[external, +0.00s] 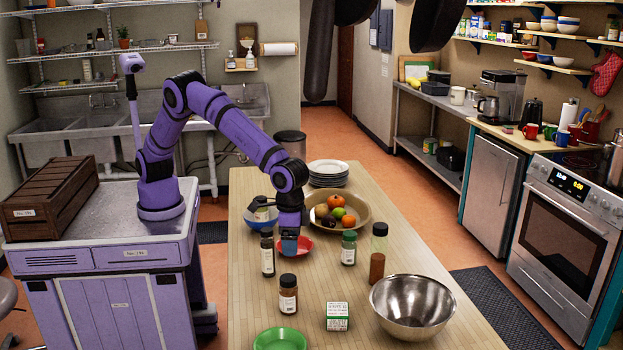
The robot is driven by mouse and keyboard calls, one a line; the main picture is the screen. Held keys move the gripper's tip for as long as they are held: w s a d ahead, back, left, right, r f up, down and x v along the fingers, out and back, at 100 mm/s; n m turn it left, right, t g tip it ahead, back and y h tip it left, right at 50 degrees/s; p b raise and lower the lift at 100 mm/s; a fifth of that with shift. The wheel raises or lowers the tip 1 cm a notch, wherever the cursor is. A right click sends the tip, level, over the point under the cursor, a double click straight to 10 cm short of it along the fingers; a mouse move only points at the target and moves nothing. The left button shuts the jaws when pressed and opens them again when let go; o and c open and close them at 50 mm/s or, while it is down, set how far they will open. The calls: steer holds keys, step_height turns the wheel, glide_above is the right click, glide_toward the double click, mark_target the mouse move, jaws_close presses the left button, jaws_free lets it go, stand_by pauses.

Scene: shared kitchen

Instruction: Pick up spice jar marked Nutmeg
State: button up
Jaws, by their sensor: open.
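Several jars stand on the wooden table, and their labels are too small to read, so I cannot tell which is Nutmeg. My gripper (290,246) points down over the red bowl, just right of the black-capped jar. It is open; a small blue patch shows at its tip, and I cannot tell whether it is a finger or another thing.
A red bowl (306,248), fruit bowl (362,218), stacked plates (328,178) and blue bowl (250,222) stand around my gripper. Nearer are a metal bowl (412,306), green-and-white box (337,317) and green bowl (280,341).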

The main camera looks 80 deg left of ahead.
mark_target(288, 278)
steer(key=shift+s+d+f, duration=0.25)
steer(key=shift+d+f, duration=0.2)
steer(key=shift+s+d+f, duration=0.2)
steer(key=shift+d+f, duration=0.2)
steer(key=shift+f, duration=0.05)
step_height(288, 278, down, 6)
steer(key=shift+s+d+r, duration=0.1)
steer(key=shift+r, duration=0.15)
steer(key=shift+s+d+f, duration=0.1)
steer(key=shift+d+f, duration=0.05)
steer(key=shift+f, duration=1.15)
steer(key=shift+s+d+f, duration=0.1)
steer(key=shift+f, duration=1.15)
steer(key=c, duration=1.1)
